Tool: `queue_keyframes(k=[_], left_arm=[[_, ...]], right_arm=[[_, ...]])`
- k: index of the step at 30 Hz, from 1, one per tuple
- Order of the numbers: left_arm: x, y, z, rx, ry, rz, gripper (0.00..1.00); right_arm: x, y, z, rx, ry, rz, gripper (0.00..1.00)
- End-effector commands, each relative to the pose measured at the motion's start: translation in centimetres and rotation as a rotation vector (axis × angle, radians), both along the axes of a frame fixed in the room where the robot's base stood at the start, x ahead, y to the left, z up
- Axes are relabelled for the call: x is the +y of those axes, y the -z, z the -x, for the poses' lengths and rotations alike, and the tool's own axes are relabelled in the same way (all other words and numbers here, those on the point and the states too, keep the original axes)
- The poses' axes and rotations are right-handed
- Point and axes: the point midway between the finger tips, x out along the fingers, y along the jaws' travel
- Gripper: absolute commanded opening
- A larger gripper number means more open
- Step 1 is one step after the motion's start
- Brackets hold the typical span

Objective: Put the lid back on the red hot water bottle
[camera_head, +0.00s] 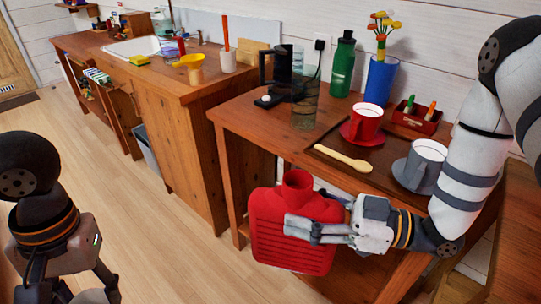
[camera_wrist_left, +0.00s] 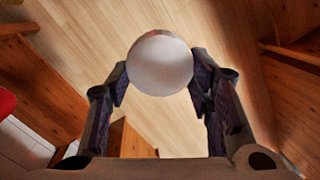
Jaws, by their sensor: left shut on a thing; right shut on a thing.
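The red hot water bottle (camera_head: 268,222) is upright in front of the right-hand table, its neck (camera_head: 297,182) pointing up with no lid seen on it. My right gripper (camera_head: 290,228) is shut on the bottle's body from the right. My left gripper (camera_head: 88,296) is low at the lower left, well apart from the bottle; its fingertips are cut off by the frame edge. In the left wrist view, a round pale grey lid (camera_wrist_left: 160,63) sits between the left fingertips, which are shut on it.
The table holds a green bottle (camera_head: 342,66), blue vase (camera_head: 380,80), glass (camera_head: 304,108), red cup (camera_head: 365,121), grey mug (camera_head: 424,163) and wooden spoon (camera_head: 342,158). A wooden sink counter (camera_head: 178,80) stands behind. The floor (camera_head: 130,190) between my left gripper and the bottle is clear.

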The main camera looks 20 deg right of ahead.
Motion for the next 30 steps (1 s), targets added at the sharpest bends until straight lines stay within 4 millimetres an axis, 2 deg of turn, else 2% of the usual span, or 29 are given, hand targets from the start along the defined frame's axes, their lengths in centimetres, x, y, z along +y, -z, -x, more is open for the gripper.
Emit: queue_keyframes(k=[9,15,21,30], left_arm=[[0.0,-0.1,0.0,-0.001,0.000,0.000,0.33],[0.0,-0.1,0.0,-0.001,0.000,0.000,0.33],[0.0,-0.1,0.0,-0.001,0.000,0.000,0.33],[-0.1,-0.2,-0.2,-0.003,0.001,0.001,0.33]], right_arm=[[7.5,0.9,-1.1,-0.009,-0.407,0.003,0.00],[11.0,1.4,-1.5,-0.007,-0.602,0.000,0.00],[12.1,1.5,-1.7,-0.003,-0.666,0.000,0.00],[12.1,1.6,-1.6,-0.002,-0.665,0.003,0.00]])
